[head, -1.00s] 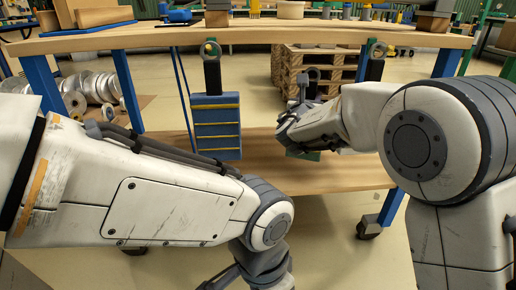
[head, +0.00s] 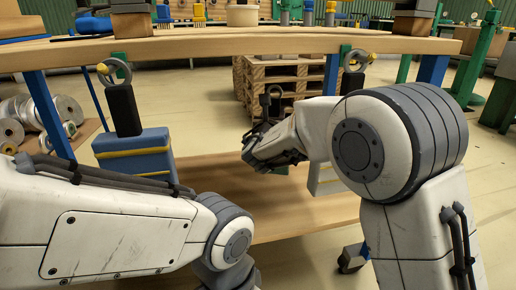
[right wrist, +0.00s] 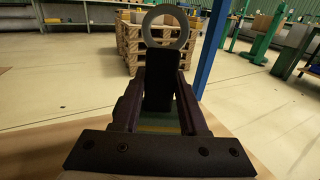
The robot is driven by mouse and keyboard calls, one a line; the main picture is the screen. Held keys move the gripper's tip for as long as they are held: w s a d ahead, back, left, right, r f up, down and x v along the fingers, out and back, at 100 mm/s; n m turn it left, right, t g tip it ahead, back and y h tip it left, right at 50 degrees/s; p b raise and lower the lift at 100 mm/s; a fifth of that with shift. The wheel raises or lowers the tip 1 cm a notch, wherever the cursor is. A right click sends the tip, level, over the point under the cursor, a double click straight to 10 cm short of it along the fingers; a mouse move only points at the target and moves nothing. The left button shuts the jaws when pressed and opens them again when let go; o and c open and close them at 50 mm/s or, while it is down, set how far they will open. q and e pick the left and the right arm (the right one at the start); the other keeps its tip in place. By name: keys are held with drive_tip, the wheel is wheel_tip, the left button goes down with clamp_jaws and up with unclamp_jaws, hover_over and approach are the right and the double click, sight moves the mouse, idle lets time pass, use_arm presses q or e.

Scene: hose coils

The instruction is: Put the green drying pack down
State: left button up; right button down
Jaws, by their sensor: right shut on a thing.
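My right gripper (right wrist: 160,108) is shut on the black neck (right wrist: 158,84) of the green drying pack. The pack's grey ring (right wrist: 166,27) stands above the jaws, and a strip of its green body with a yellow band (right wrist: 160,127) shows between the fingers. In the head view my right gripper (head: 268,150) is above the wooden lower shelf (head: 225,190). Only a sliver of green shows under it. Whether the pack touches the shelf is hidden. My left gripper is out of view; only its arm shows.
The bench top (head: 240,43) is above the shelf. Stacked pallets (head: 285,78) stand behind.

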wheel_tip(320, 180, down, 6)
drive_tip(key=b, duration=0.3)
drive_tip(key=shift+a+r, duration=0.1)
drive_tip(key=shift+r, duration=0.1)
drive_tip(key=shift+s, duration=0.1)
drive_tip(key=shift+f, duration=0.1)
drive_tip(key=shift+c, duration=2.2)
unclamp_jaws()
drive_tip(key=shift+f, duration=0.1)
